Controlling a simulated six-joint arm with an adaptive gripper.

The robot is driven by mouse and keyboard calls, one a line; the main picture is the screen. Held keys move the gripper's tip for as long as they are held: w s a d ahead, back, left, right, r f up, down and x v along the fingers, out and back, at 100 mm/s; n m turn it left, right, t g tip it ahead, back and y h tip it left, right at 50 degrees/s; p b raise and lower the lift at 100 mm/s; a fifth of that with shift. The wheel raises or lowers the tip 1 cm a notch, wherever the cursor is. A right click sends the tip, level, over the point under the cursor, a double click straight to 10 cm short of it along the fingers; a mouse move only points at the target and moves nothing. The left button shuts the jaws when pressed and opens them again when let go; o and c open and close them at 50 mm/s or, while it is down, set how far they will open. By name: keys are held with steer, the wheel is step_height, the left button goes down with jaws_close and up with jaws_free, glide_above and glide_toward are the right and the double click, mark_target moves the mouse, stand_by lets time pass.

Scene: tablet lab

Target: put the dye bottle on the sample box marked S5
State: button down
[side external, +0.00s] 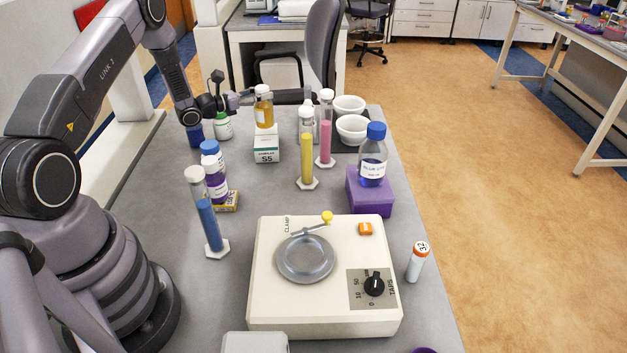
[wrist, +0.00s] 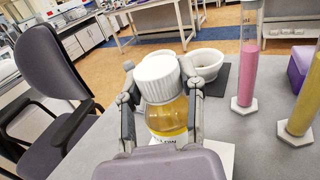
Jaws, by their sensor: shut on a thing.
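My gripper (side external: 262,97) is shut on a bottle of amber-yellow liquid with a white cap (side external: 264,112). In the wrist view the bottle (wrist: 162,95) is upright between the two fingers (wrist: 162,100), its label mostly hidden. Its base is at the top of the white sample box marked S5 (side external: 266,150); I cannot tell whether it touches. A white edge of the box shows below it in the wrist view (wrist: 222,152). Another bottle, with a blue cap and clear-blue contents (side external: 372,160), stands on a purple box; its small label is hard to read.
Yellow (side external: 306,158) and pink (side external: 326,142) cylinders stand just right of the S5 box, with capped vials and white bowls (side external: 351,128) behind. Several bottles stand to its left. A cream clamp device (side external: 328,300) fills the front; bare table lies between.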

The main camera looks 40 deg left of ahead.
mark_target(255, 105)
steer(key=shift+s+f, duration=0.1)
steer(key=shift+f, duration=1.3)
steer(key=shift+f, duration=0.2)
steer(key=c, duration=0.7)
jaws_free()
steer(key=shift+o, duration=0.2)
steer(key=shift+r, duration=0.1)
